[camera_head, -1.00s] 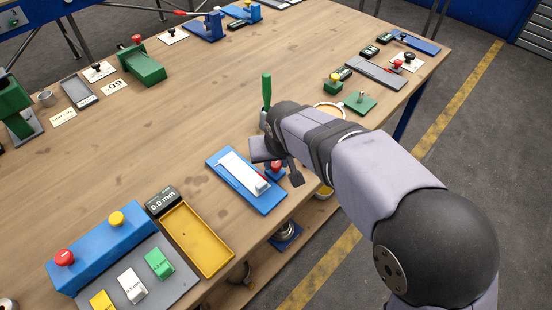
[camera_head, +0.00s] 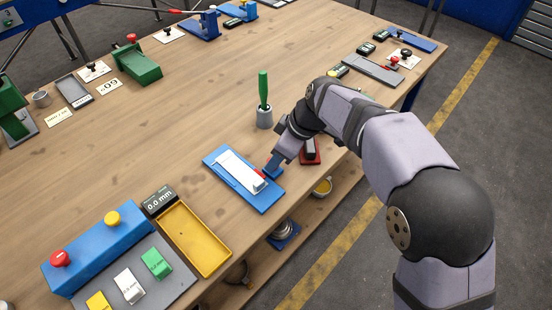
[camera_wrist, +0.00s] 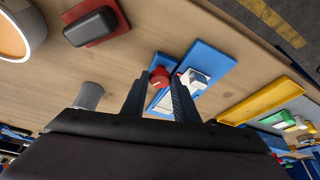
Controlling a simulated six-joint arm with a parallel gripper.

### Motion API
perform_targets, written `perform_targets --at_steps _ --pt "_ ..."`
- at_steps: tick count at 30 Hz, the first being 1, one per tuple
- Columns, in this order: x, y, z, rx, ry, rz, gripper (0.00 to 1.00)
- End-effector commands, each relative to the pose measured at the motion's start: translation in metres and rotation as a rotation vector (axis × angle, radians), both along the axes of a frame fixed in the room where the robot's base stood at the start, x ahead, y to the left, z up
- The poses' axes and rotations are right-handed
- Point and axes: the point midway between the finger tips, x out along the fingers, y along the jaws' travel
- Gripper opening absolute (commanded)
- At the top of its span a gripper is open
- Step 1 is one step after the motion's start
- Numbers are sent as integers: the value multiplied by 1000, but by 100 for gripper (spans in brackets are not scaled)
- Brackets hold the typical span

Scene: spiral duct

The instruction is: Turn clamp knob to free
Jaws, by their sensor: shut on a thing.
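The blue base plate (camera_head: 268,203) lies near the table's front edge with a long white piece (camera_head: 238,168) on it. The red clamp knob (camera_wrist: 160,76) is in the wrist view, at the near side of the blue plate. My gripper (camera_head: 271,172) reaches down beside the plate's right end in the head view, and its fingers hide the knob there. In the wrist view my gripper (camera_wrist: 159,79) has one finger on each side of the knob and is shut on it.
A green-handled tool (camera_head: 263,88) stands in a grey cup behind my gripper. A red block with a dark top (camera_head: 310,153) is close on the right. A yellow tray (camera_head: 195,238) and a 0.0 mm display (camera_head: 159,198) stand left. The table's middle is clear.

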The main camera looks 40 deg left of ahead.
Motion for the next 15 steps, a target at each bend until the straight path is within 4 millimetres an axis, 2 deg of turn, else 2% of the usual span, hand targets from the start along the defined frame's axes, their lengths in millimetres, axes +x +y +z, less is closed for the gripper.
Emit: perform_targets --at_steps 6,15 --pt "3 2 2 3 -2 198 5" --pt "4 3 2 2 -3 404 5"
